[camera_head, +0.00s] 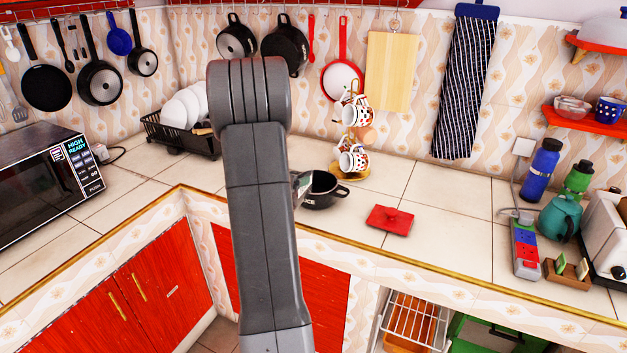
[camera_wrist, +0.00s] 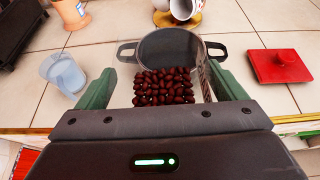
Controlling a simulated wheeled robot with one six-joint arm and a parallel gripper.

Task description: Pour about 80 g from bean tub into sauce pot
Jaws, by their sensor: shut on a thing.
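The bean tub, with dark red-brown beans (camera_wrist: 165,90), is between the green fingers of my gripper (camera_wrist: 164,84) in the wrist view. My gripper is shut on the tub; its right wall (camera_wrist: 207,80) shows as a thin edge. The black sauce pot (camera_wrist: 172,48) has two side handles and stands just beyond the tub. The tub hides part of the pot's near side. In the head view the pot (camera_head: 322,192) stands on the counter, and a small part of the held tub (camera_head: 303,183) shows at its left. My arm hides most of my gripper there. I cannot see beans inside the pot.
A red lid-like square with a knob (camera_head: 390,219) lies right of the pot. A mug stand (camera_head: 352,150) stands behind it. A clear cup (camera_wrist: 63,74) is left of my gripper. A dish rack (camera_head: 180,130) stands farther left. The counter beyond the red square is clear.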

